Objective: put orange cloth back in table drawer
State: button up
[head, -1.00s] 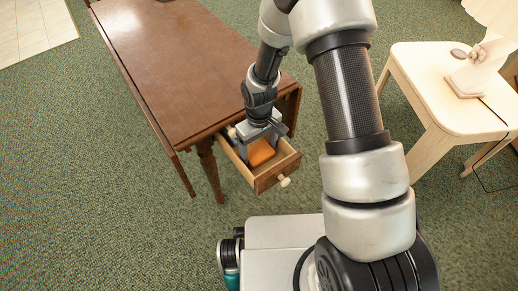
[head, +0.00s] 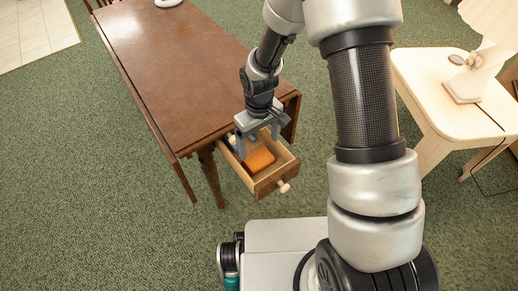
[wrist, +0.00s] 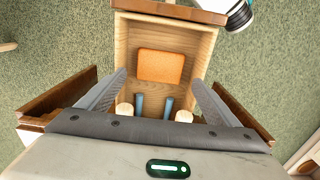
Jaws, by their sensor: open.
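The orange cloth (head: 258,160) lies flat on the floor of the open table drawer (head: 283,170). In the wrist view the cloth (wrist: 161,66) sits in the drawer's upper half, clear of the walls (wrist: 210,45). My gripper (head: 258,147) is above the drawer's inner end. The drawer is pulled out from the end of the brown table (head: 180,60).
Two blue-handled items (wrist: 140,104) and two pale round-ended things (wrist: 183,116) lie in the drawer nearer the table. A pale side table (head: 430,80) with a lamp stands at the right. Green carpet around the drawer is clear.

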jog(key=s+d+r+m+t, duration=0.15)
jog(key=d+r, duration=0.25)
jog(key=r, duration=0.8)
jog(key=s+d+r+m+t, duration=0.1)
jog(key=s+d+r+m, duration=0.15)
jog(key=r, duration=0.95)
jog(key=s+d+r+m+t, duration=0.2)
jog(key=s+d+r, duration=0.4)
jog(key=s+r, duration=0.4)
jog(key=s+t, duration=0.1)
jog(key=s, duration=0.1)
jog(key=shift+s+r+m+p, duration=0.35)
jog(key=shift+m+p, duration=0.05)
